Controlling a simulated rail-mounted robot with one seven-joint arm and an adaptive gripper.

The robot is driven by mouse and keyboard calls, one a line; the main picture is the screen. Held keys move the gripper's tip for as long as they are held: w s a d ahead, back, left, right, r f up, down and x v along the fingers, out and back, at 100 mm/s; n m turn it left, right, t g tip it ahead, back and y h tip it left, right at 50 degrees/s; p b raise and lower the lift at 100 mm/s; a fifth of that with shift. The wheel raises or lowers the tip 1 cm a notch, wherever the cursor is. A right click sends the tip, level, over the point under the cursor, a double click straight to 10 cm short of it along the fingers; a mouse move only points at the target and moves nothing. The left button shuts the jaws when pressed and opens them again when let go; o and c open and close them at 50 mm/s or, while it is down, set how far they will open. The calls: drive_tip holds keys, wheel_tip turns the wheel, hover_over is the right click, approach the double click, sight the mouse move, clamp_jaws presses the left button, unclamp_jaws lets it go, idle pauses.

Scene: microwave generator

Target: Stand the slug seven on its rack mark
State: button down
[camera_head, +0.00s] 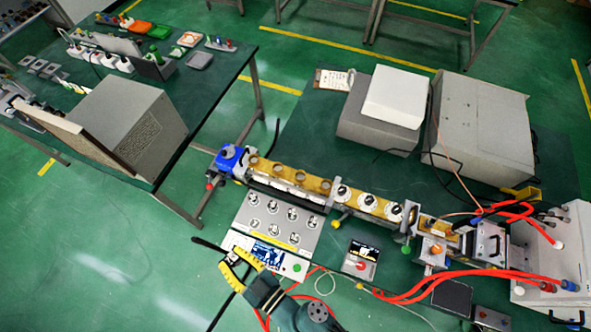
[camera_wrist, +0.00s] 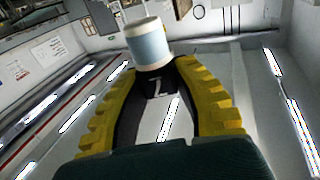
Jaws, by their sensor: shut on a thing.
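My gripper (camera_head: 231,257) has yellow ribbed fingers and shows near the lower left corner of the grey rack plate in the head view. In the wrist view my gripper (camera_wrist: 156,72) is shut on slug seven. Slug seven (camera_wrist: 149,44) is a white and pale blue cylinder held at the fingertips, with a dark part marked 7 on the gripper's side. The rack plate (camera_head: 304,236) carries several round black-and-white marks in rows; which one is for seven is too small to tell.
A panel with a display (camera_head: 268,254) and green button lies along the rack's front edge. The brass waveguide line (camera_head: 315,184) runs behind the rack. A small meter box (camera_head: 361,260) and red hoses (camera_head: 430,283) lie to the right. Grey cabinets (camera_head: 480,125) stand at the back.

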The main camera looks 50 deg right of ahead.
drive_tip(key=w+d+f+m+g+h+b, duration=0.1)
drive_tip(key=w+d+f+m+h+b, duration=0.1)
drive_tip(key=d+f+h+b, duration=0.3)
drive_tip(key=w+d+f+m+h+b, duration=0.1)
drive_tip(key=w+d+m+b, duration=0.1)
drive_tip(key=d, duration=0.5)
drive_tip(key=s+d+f+m+g+h+b, duration=0.25)
drive_tip(key=d+g+b, duration=0.2)
drive_tip(key=d, duration=0.55)
drive_tip(key=s+d+f+m+g+h+b, duration=0.15)
drive_tip(key=d+m+g+h+b, duration=0.35)
drive_tip(key=d, duration=0.5)
drive_tip(key=s+d+f+m+g+h+b, duration=0.1)
drive_tip(key=s+d+m+g+h+b, duration=0.2)
drive_tip(key=d+b, duration=0.5)
drive_tip(key=shift+t, duration=0.25)
drive_tip(key=f+b, duration=0.1)
drive_tip(key=f, duration=0.1)
drive_tip(key=f+b, duration=0.1)
drive_tip(key=f, duration=0.2)
drive_tip(key=d+f+b, duration=0.1)
drive_tip(key=f, duration=0.1)
drive_tip(key=shift+w+d+f+b, duration=0.1)
drive_tip(key=shift+f+b, duration=0.25)
drive_tip(key=shift+b, duration=0.05)
drive_tip(key=shift+f+p, duration=0.45)
drive_tip(key=shift+f, duration=0.25)
drive_tip(key=shift+f, duration=0.2)
drive_tip(key=c, duration=0.9)
unclamp_jaws()
